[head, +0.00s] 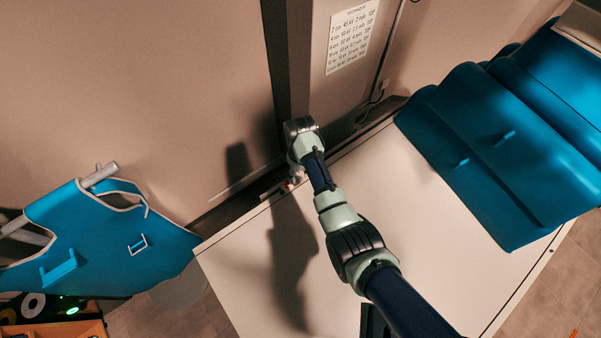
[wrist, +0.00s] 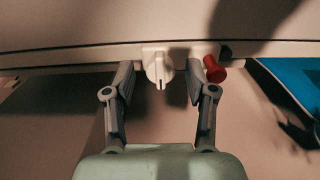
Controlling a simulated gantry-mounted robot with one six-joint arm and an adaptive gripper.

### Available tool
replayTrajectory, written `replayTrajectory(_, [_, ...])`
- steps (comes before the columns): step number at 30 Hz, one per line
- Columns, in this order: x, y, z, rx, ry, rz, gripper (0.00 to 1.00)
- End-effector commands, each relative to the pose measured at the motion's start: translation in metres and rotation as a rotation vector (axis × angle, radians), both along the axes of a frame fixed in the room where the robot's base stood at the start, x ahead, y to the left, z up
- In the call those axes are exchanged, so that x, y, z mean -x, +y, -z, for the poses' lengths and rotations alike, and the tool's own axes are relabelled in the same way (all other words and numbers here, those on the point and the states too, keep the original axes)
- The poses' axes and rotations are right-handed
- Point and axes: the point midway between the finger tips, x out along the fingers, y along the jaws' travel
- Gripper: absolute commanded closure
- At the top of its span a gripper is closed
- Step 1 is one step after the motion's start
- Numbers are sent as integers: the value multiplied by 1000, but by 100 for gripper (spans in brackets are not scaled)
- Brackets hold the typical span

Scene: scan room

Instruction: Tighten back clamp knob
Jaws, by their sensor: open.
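A white knob (wrist: 159,69) with a dark slot in its front sits on the edge of the table (wrist: 70,58) in the wrist view. I take it to be the back clamp knob. My gripper (wrist: 160,82) is open, with one finger on each side of the white knob and visible gaps between. In the head view the gripper end is mostly hidden behind my arm at the table's back edge, and the knob cannot be made out there.
A red knob (wrist: 214,69) sticks out just right of the right finger.

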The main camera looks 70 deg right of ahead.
Motion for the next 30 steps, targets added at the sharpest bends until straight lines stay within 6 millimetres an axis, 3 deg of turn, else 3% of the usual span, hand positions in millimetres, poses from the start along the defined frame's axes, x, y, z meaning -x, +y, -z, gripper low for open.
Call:
replayTrajectory(7, [0, 0, 2, 0, 0, 0, 44])
replayTrajectory(18, [0, 0, 2, 0, 0, 0, 100])
replayTrajectory(30, [0, 0, 0, 1, -1, 76, 100])
